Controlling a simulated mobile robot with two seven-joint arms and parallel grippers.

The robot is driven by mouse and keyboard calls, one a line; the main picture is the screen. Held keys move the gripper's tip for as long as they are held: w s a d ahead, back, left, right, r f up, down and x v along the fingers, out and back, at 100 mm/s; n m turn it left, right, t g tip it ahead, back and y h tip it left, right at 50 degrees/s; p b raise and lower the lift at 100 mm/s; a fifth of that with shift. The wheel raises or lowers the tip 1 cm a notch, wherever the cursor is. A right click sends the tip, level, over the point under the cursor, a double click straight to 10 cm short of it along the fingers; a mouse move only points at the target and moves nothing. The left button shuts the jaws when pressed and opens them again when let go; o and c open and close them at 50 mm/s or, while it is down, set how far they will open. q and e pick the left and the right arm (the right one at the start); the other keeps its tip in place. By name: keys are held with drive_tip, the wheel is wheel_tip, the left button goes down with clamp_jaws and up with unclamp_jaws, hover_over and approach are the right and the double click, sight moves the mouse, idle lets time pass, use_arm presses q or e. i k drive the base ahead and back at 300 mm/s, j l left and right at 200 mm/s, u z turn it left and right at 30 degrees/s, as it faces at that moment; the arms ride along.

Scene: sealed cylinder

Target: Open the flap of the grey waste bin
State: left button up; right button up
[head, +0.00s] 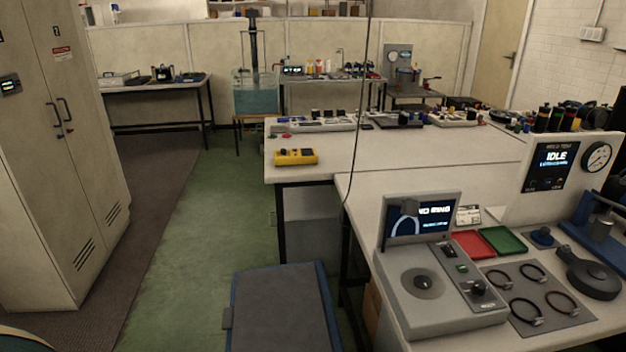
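I cannot clearly identify the grey waste bin or its flap. A plain grey box-like surface (310,232) shows under the middle bench, partly hidden by the bench and its legs; I cannot tell whether it is the bin. Neither of my grippers is in view.
A dark grey flat top with blue edges (280,310) stands low at the bottom middle. A tall beige cabinet (62,150) is on the left. A bench with a grey display device (425,270) is on the right.

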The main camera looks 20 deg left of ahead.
sight(280, 309)
drive_tip(key=j, duration=0.85)
drive_tip(key=k+j, duration=0.15)
drive_tip(key=j, duration=0.7)
